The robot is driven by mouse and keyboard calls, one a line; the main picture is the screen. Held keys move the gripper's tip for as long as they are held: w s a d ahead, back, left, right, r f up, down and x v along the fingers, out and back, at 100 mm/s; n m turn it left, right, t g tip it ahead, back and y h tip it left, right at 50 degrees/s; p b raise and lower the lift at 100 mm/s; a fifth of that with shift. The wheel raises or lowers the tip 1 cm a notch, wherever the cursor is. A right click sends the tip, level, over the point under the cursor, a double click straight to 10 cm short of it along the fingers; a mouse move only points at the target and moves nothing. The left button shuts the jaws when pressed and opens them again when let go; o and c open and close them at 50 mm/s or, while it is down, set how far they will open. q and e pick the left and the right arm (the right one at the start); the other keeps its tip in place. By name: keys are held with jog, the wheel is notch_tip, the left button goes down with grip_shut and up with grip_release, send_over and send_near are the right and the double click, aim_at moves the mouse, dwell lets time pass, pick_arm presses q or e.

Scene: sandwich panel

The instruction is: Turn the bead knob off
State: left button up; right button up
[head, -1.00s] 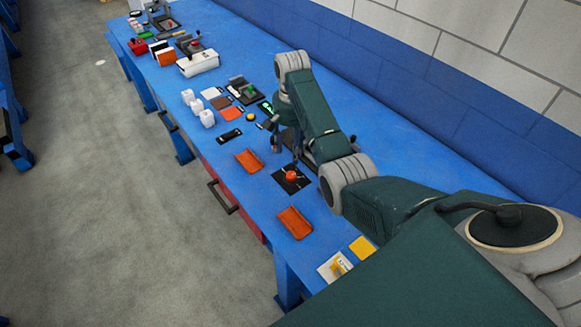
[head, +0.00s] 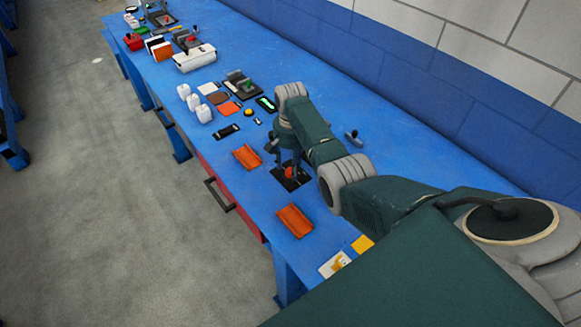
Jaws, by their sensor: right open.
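A small red-orange knob (head: 289,172) sits on a black square plate (head: 300,181) on the blue bench; I take it to be the bead knob. My right gripper (head: 285,163) points down at the knob with its fingers apart. One finger shows on the far left side of the knob and the other close beside it. The gripper partly covers the knob, and I cannot tell whether they touch. The knob's pointer direction is too small to read. My left gripper is out of view.
Orange trays lie on either side of the plate, one farther (head: 247,157) and one nearer (head: 294,221). White bottles (head: 204,114), a green-lit display (head: 265,103) and a green-knobbed device (head: 246,88) stand farther along. A small grey handle (head: 353,137) is behind my arm, near the wall.

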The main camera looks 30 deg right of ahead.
jog(key=shift+f, duration=0.8)
jog(key=c, duration=1.1)
jog(key=shift+c, duration=0.2)
